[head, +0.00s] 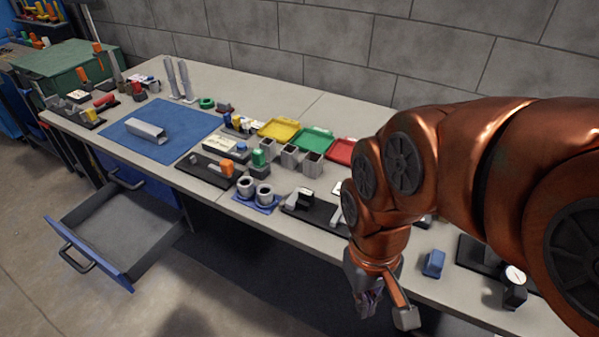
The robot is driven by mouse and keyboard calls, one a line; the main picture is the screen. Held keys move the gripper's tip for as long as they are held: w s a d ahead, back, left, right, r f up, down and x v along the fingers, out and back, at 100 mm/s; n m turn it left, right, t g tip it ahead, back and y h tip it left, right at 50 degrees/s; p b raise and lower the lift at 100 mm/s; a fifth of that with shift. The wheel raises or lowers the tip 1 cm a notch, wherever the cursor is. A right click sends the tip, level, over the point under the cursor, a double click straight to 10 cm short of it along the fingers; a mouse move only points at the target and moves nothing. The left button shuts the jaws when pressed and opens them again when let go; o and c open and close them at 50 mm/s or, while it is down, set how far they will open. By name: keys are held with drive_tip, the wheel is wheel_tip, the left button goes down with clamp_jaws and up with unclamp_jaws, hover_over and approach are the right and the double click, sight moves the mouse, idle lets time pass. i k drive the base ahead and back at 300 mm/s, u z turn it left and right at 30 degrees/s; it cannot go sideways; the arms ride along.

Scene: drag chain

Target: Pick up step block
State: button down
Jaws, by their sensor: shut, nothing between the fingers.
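No object in the head view is clearly marked as the step block, and I cannot tell for sure which one it is. A small blue block (433,263) sits on the bench near the front edge, right of my gripper. A long light-grey piece (146,131) lies on the blue mat (190,122) at the left. My gripper (368,303) points down at the bench's front edge, apart from the blue block. It is shut and empty. My arm hides part of the bench behind it.
The grey bench (300,112) runs along a block wall. Red, green and yellow trays (279,130), grey open boxes (312,163), blue-based cups (264,194) and black fixtures (310,207) crowd its middle. A black stand with a dial (514,285) is at right. An open drawer (112,227) juts out below left.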

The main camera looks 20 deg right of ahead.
sight(306, 200)
drive_tip(key=z, duration=0.15)
drive_tip(key=k, duration=1.1)
drive_tip(key=u, duration=1.6)
drive_tip(key=i, duration=0.5)
drive_tip(key=z, duration=0.05)
